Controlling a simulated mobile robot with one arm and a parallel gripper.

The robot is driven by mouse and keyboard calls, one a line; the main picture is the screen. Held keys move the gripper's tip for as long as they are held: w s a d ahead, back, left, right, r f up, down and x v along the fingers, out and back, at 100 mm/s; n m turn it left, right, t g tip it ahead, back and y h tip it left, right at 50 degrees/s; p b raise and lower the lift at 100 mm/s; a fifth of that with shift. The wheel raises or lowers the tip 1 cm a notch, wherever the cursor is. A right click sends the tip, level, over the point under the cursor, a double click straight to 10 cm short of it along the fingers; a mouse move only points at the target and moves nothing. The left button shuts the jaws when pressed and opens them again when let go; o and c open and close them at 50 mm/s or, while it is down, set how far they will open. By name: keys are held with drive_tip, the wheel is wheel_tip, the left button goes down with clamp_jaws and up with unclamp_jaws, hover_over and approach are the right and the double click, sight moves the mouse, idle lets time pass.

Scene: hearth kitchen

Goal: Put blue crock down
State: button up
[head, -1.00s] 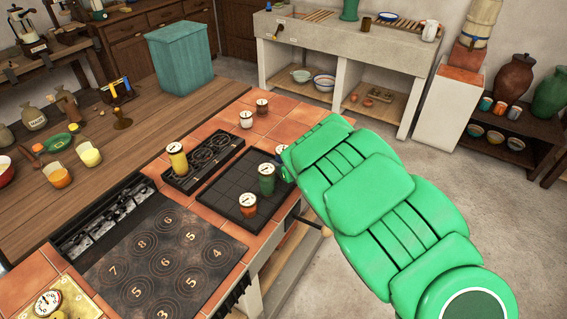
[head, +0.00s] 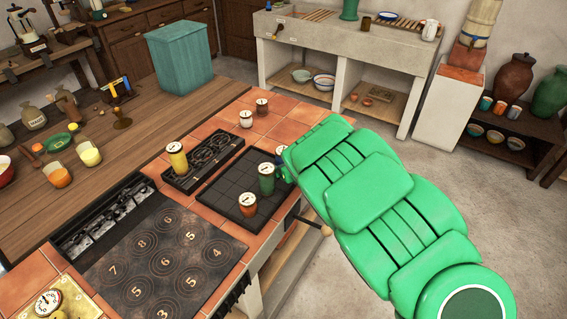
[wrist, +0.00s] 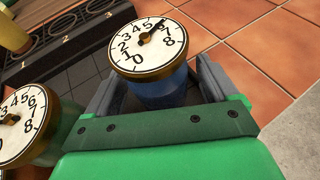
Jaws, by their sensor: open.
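The blue crock (wrist: 163,95) has a dial lid with a pointer and numbers. In the wrist view it is upright between the two fingers of my gripper (wrist: 158,72), which are open around it. In the head view only its pale lid (head: 281,150) shows at the end of my green arm, by the right side of the black gridded tray (head: 222,186). Its base is hidden, so I cannot tell just what it rests on. A green crock (head: 267,180) stands close by on the tray and shows at the left of the wrist view (wrist: 45,150).
A brown crock (head: 248,205) stands at the tray's front corner. A yellow crock (head: 177,160) is on the black numbered rack (head: 208,153). Two small crocks (head: 246,119) (head: 262,106) stand on bare terracotta tiles behind. A numbered hob plate (head: 165,258) lies in front.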

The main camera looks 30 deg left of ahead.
drive_tip(key=v, duration=1.2)
drive_tip(key=shift+r, duration=0.2)
